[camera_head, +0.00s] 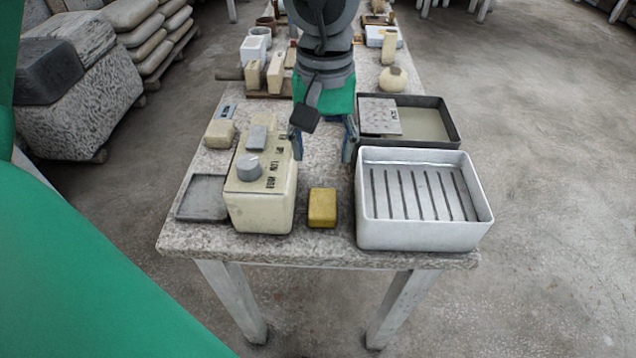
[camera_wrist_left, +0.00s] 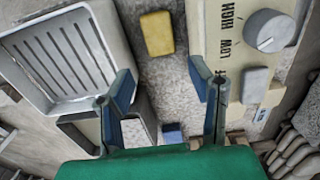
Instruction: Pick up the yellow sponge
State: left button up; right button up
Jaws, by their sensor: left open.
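The yellow sponge (camera_head: 322,207) lies flat on the stone-topped table near its front edge, between a cream box with a knob and a white slatted tray. It also shows at the top of the left wrist view (camera_wrist_left: 157,33). My left gripper (camera_head: 323,150) is open and empty, its two blue fingers spread wide. In the head view it is behind the sponge, farther from the front edge. In the left wrist view the sponge lies beyond the fingertips (camera_wrist_left: 163,75), apart from them. My right gripper is not in view.
The cream box (camera_head: 262,205) stands left of the sponge, the white slatted tray (camera_head: 475,212) right. A dark tray (camera_head: 452,130) with a grey plate is behind the slatted tray. A small grey tray (camera_head: 203,198) lies far left. Bare tabletop surrounds the sponge narrowly.

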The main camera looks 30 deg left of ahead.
aim_at(324, 203)
pick_arm(q)
jog(key=d+f+b, duration=0.1)
jog(key=f, duration=0.1)
jog(key=d+f, duration=0.1)
jog(key=shift+f+b, duration=0.35)
jog(key=shift+f, duration=0.05)
jog(key=f, duration=0.1)
jog(key=a+f+b, duration=0.1)
jog(key=f, duration=0.1)
jog(key=shift+w+a+f, duration=0.1)
jog(key=shift+a+f, duration=0.65)
jog(key=shift+a, duration=0.15)
jog(key=shift+f, duration=0.2)
jog(key=f+b, duration=0.1)
jog(key=d+f, duration=0.1)
jog(key=f, duration=0.1)
jog(key=f+b, duration=0.1)
jog(key=shift+d+f+b, duration=0.2)
jog(key=shift+d+b, duration=0.1)
jog(key=shift+b, duration=0.05)
jog(key=shift+a+f, duration=0.1)
jog(key=shift+f, duration=0.2)
jog(key=shift+a, duration=0.35)
jog(key=c, duration=0.4)
jog(key=shift+c, duration=0.2)
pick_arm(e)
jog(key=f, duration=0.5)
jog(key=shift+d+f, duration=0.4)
